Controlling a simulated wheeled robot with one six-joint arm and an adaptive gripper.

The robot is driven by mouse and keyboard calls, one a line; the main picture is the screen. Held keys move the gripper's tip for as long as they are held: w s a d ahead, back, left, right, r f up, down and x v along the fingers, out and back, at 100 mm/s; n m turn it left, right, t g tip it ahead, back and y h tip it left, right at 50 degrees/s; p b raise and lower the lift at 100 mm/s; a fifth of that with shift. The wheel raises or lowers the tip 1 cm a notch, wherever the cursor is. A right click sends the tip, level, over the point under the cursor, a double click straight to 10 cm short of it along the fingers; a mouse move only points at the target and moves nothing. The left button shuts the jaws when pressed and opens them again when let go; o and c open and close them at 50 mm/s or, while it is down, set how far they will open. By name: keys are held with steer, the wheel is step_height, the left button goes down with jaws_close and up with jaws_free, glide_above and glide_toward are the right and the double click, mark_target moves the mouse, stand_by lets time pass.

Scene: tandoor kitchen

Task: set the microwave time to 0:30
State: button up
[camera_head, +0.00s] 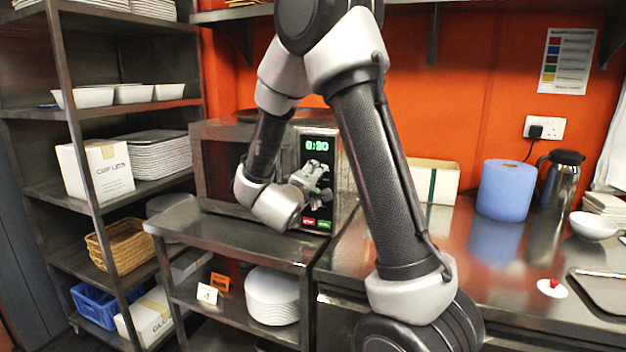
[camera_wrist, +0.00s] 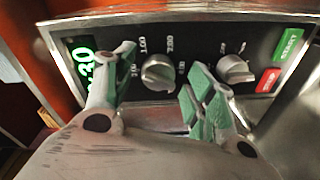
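The microwave (camera_head: 216,165) stands on a metal shelf, and its dark control panel is at its right side. The green display (camera_head: 317,145) reads 0:30; in the wrist view the display (camera_wrist: 84,62) is partly cut off but shows 30. My gripper (camera_head: 314,177) is in front of the panel and hides its dials in the head view. In the wrist view my gripper (camera_wrist: 161,70) is open, its green-padded fingers spread to either side of the numbered dial (camera_wrist: 158,72). I cannot tell whether they touch it. A second dial (camera_wrist: 235,70) is to the right.
A green START button (camera_wrist: 289,44) and a red button (camera_wrist: 268,80) sit at the panel's end. A blue paper roll (camera_head: 506,190), a dark flask (camera_head: 560,180) and a white bowl (camera_head: 594,226) stand on the counter to the right. A loaded rack stands at left.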

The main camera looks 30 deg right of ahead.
steer(key=v, duration=1.2)
stand_by(0.3)
